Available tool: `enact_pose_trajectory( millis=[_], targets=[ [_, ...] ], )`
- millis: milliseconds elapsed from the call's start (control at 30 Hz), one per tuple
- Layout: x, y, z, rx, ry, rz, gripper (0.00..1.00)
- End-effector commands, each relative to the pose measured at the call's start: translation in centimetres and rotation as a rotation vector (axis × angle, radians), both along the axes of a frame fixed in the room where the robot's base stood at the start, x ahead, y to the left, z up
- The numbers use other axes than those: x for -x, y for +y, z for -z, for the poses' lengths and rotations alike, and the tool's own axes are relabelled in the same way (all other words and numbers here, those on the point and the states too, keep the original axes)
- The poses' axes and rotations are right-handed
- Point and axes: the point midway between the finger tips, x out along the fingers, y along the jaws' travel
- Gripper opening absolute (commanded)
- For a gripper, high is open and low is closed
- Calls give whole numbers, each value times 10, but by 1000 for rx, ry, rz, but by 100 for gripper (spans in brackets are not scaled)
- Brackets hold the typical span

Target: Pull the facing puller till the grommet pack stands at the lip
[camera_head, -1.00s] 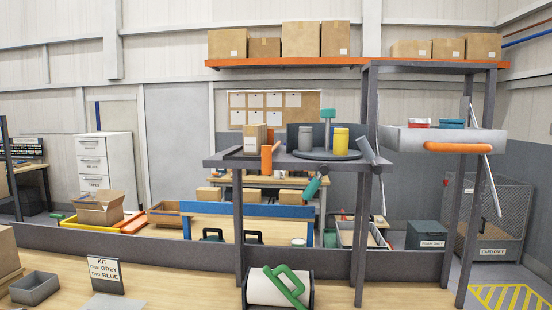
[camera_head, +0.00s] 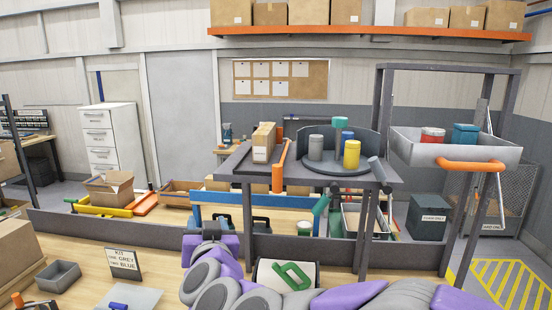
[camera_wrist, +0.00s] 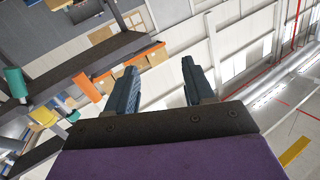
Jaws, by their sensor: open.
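The facing puller (camera_head: 279,167) is an orange bar with an upright orange handle hanging at the front edge of the raised grey shelf (camera_head: 350,179). The grommet pack (camera_head: 264,142) appears to be the upright tan carton with a white label, just left of the bar and set back from the shelf's front lip. In the wrist view the orange puller handle (camera_wrist: 87,87) shows left of my gripper (camera_wrist: 157,68). My gripper is open, its two dark fingers apart with nothing between them. The head view shows my arm low in front, but not my fingers.
A round turntable (camera_head: 333,167) with grey and yellow cans stands right of the puller. A grey tray with an orange handle (camera_head: 470,165) juts out at the right. A paper roll with a green handle (camera_head: 292,275) sits below the shelf. Dark posts hold the shelf.

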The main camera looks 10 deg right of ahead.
Motion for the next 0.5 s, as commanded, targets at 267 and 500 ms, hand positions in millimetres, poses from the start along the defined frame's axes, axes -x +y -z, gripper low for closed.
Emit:
enact_pose_trajectory(
  millis=[267, 500],
  targets=[
    [-11, -58, -40, 92, -46, 414, 53],
    [0, -86, -41, 183, -25, 604, 53]
  ],
)
